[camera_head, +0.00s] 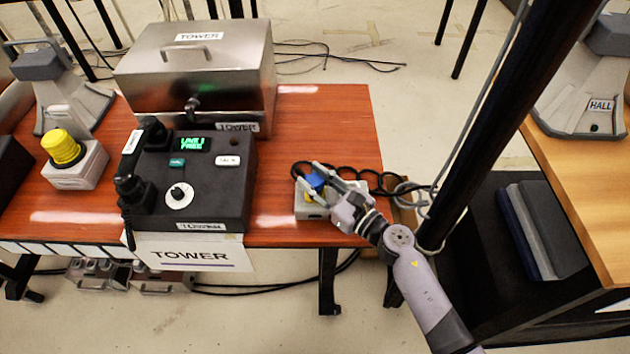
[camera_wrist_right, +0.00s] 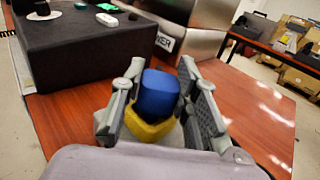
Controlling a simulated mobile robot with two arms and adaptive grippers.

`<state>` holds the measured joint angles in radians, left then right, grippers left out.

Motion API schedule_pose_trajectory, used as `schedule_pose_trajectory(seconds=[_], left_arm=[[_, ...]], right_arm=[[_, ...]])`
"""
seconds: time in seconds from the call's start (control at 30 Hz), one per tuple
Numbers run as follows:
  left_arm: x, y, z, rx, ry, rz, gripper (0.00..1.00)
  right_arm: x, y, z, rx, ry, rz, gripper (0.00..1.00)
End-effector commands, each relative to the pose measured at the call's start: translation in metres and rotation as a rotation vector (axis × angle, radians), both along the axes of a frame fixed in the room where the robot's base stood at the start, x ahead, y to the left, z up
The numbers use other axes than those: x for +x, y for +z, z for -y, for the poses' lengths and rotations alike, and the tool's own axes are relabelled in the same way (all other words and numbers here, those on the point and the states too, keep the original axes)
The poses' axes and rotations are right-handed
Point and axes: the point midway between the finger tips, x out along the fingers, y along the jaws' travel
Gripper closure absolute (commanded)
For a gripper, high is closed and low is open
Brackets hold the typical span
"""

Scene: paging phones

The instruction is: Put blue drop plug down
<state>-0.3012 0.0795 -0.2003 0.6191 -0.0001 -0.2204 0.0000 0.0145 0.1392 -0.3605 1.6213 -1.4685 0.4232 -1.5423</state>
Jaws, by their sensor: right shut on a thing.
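The blue plug (camera_head: 316,181) is between the fingers of my right gripper (camera_head: 314,178), over the right part of the red-brown table. In the right wrist view, the plug (camera_wrist_right: 157,92) is a rounded blue block between the two grey fingers (camera_wrist_right: 160,100). A yellow part (camera_wrist_right: 148,128) shows just under the blue. A small pale box (camera_head: 310,211) is directly below the fingers on the table. The fingers hide much of the plug's lower end, so I cannot tell whether it touches the box. My left gripper is not in view.
A black phone console (camera_head: 225,190) with a handset and dial stands left of the gripper. Behind it is a steel TOWER box (camera_head: 180,75). A coiled black cable (camera_head: 375,176) runs right from the gripper. A black post (camera_head: 500,120) rises beside my right arm. Bare table (camera_head: 335,120) lies behind the gripper.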

Motion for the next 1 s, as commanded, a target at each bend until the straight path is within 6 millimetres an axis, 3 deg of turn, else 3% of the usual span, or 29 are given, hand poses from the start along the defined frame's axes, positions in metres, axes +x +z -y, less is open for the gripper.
schedule_pose_trajectory(seconds=[0.3, 0.33, 0.6, 1.0], left_arm=[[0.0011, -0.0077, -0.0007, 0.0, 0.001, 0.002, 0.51], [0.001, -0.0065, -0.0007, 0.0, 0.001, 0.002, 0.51], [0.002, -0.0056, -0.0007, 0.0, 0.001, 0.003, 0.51], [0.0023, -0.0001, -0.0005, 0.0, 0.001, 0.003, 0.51]], right_arm=[[0.0, -0.0069, 0.0, -0.001, 0.0, 0.001, 1.0], [0.0001, -0.0058, 0.0001, 0.0, 0.0, 0.0, 0.7], [0.0001, -0.005, 0.0001, 0.0, 0.0, 0.0, 0.52], [0.0001, 0.0002, 0.0, 0.0, 0.0, 0.0, 0.51]])
